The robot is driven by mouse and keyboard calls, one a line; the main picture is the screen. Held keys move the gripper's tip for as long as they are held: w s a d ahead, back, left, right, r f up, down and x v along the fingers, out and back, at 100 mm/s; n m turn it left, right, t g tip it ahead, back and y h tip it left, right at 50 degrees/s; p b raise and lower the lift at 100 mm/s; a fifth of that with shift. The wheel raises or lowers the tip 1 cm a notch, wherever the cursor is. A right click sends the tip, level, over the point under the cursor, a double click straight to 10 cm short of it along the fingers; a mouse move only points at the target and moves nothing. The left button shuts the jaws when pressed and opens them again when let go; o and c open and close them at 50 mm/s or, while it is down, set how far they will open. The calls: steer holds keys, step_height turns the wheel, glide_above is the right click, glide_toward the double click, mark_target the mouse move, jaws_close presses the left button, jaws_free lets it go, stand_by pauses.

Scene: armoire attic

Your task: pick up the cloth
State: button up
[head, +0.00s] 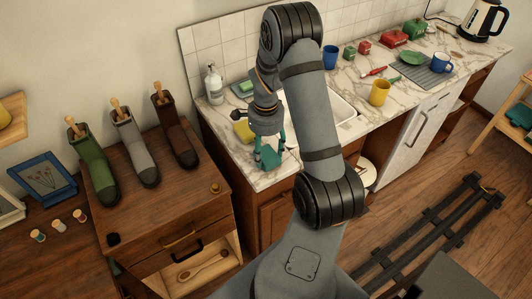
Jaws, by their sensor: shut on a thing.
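The teal cloth (268,158) is at the near left end of the marble counter. My gripper (268,147) points down over it and is shut on it. The cloth bunches below the fingertips. I cannot tell whether its lower edge touches the counter. My own arm hides part of the counter and the sink behind it.
A yellow block (242,131) lies just left of my gripper, and a soap bottle (214,84) stands behind. A yellow mug (379,93) stands right of the sink (337,107). Boots stand on the wooden cabinet (150,215), lower left.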

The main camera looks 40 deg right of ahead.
mark_target(266, 152)
steer(key=shift+r, duration=0.4)
step_height(266, 152, up, 3)
steer(key=shift+w+f+b, duration=0.1)
steer(key=shift+f+b, duration=0.1)
steer(key=shift+b, duration=0.2)
steer(key=s+d+r+b, duration=0.2)
steer(key=s+d+r, duration=0.3)
steer(key=s, duration=0.5)
step_height(266, 152, up, 2)
steer(key=shift+s+d+r, duration=0.1)
steer(key=shift+s+d, duration=0.15)
steer(key=shift+d, duration=0.05)
steer(key=o, duration=0.4)
steer(key=c, duration=0.4)
